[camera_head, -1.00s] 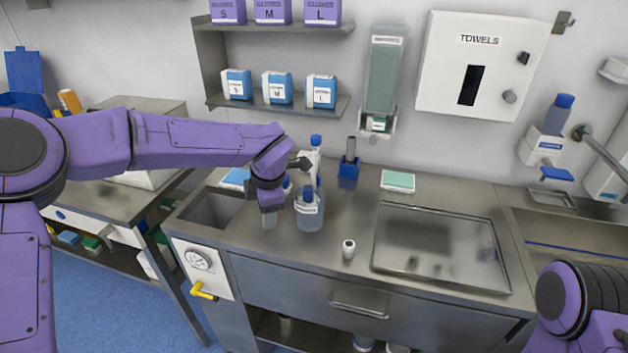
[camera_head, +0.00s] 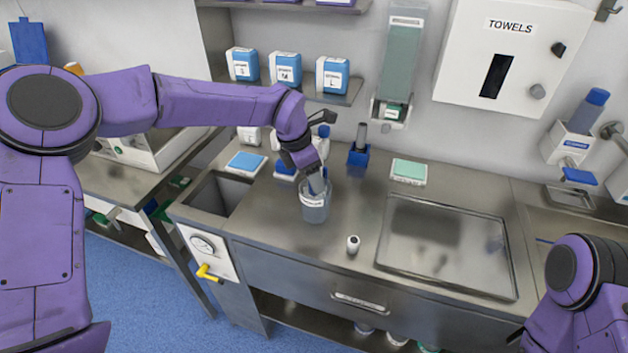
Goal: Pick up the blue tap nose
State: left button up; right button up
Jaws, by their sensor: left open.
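The bottle's blue top is hidden behind the fingers. No part is clearly recognisable as a blue tap nose. Behind stand a white bottle with a blue cap (camera_head: 324,131), partly covered by my wrist, and a blue holder (camera_head: 358,156) with a grey upright piece. My right arm shows at lower right; its gripper is out of view.
A green-topped box (camera_head: 409,171) sits at the back. The counter between bottle and tray is mostly clear.

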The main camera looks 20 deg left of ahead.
pick_arm(q)
jog(key=shift+f, duration=0.25)
grip_shut()
jog(key=shift+r, duration=0.1)
